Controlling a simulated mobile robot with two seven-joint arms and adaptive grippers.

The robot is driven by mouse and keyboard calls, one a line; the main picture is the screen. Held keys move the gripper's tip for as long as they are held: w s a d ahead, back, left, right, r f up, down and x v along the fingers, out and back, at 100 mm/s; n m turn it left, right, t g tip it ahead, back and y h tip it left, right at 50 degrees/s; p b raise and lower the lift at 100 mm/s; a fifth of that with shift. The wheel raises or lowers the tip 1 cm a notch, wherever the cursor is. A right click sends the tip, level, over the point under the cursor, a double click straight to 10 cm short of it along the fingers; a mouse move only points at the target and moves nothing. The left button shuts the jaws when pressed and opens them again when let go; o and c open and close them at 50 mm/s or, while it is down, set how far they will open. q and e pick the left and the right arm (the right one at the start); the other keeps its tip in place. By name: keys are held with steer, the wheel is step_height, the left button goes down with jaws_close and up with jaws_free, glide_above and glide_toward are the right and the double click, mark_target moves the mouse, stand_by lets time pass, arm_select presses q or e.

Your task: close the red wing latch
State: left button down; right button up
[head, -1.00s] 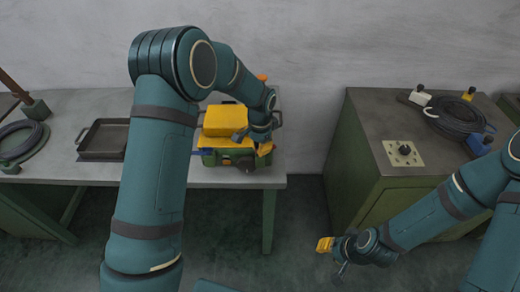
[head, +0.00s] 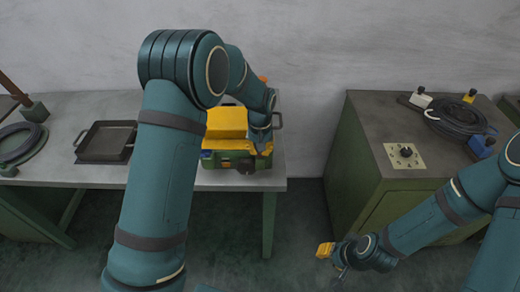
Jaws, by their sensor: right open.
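A yellow and green machine (head: 226,122) stands on the left table. No red wing latch can be made out; my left arm covers part of the machine. A small orange part (head: 262,78) shows behind my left forearm, and I cannot tell what it is. My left gripper (head: 262,146) is at the right side of the machine's front; its fingers blend with the yellow parts, so its opening and any contact are unclear. My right gripper (head: 326,252) is open and empty, low in front of the right cabinet, away from the machine.
The grey table (head: 75,172) also bears a dark tray (head: 104,142) and a coiled hose (head: 18,142). The green cabinet (head: 352,165) on the right carries a dial plate (head: 405,155), a black cable coil (head: 455,115) and a blue block (head: 480,146). A floor gap separates table and cabinet.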

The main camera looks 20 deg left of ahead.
arm_select(q)
steer(key=shift+s+f+n, duration=0.1)
steer(key=shift+n, duration=0.5)
steer(key=c, duration=1.1)
jaws_free()
steer(key=shift+c, duration=0.2)
step_height(320, 180, up, 12)
